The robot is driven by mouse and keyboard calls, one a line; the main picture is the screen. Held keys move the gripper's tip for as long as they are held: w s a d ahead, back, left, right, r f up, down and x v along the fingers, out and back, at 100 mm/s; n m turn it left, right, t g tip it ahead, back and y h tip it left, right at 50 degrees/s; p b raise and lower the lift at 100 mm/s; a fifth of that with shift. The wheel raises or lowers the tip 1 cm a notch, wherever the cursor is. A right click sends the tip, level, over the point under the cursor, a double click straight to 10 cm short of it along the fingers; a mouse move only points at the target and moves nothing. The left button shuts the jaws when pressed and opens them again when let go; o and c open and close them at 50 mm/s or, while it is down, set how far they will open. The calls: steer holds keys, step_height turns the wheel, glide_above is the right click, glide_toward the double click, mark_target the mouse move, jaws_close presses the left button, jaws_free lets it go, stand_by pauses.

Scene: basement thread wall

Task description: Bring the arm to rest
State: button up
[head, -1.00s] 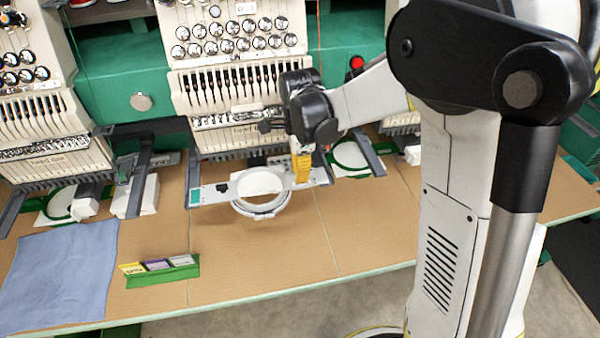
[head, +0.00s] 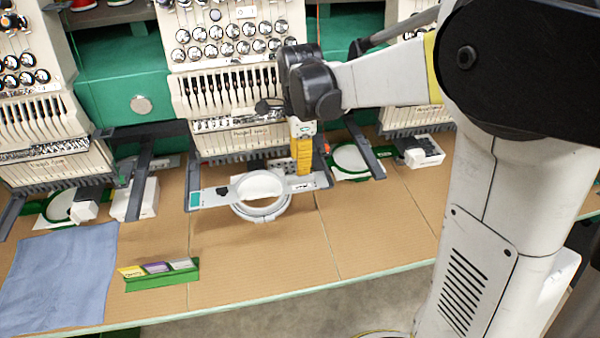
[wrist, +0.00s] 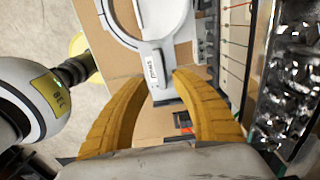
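My gripper (head: 304,158) points down with yellow fingers, just above the right end of a pale hoop frame (head: 215,196) at the middle embroidery machine. In the wrist view my gripper (wrist: 163,78) has its two curved fingers apart, with no object seen held between them. The frame's labelled bracket (wrist: 152,62) shows beyond and between the fingertips; the exact clearance cannot be told. A white round hoop (head: 262,207) sits with this frame. My arm reaches in from the right, in front of the machines.
The middle embroidery machine (head: 240,105) stands close behind my gripper. A blue cloth (head: 60,275) and a green holder with cards (head: 162,280) lie on the brown table (head: 300,250) at left. A green hoop (head: 352,160) and a white block (head: 422,151) lie to the right.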

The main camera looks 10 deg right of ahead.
step_height(320, 180, up, 6)
steer(key=s+d+f+n+t+b, duration=0.1)
steer(key=s+d+n+t+b, duration=0.1)
steer(key=s+n, duration=0.6)
steer(key=s+d+f+n+t+b, duration=0.2)
steer(key=s+n+t, duration=0.3)
steer(key=s+n, duration=0.4)
steer(key=shift+s+d+n, duration=0.15)
steer(key=shift+d+n, duration=0.25)
steer(key=shift+n, duration=0.3)
steer(key=shift+f, duration=0.1)
steer(key=shift+c, duration=0.4)
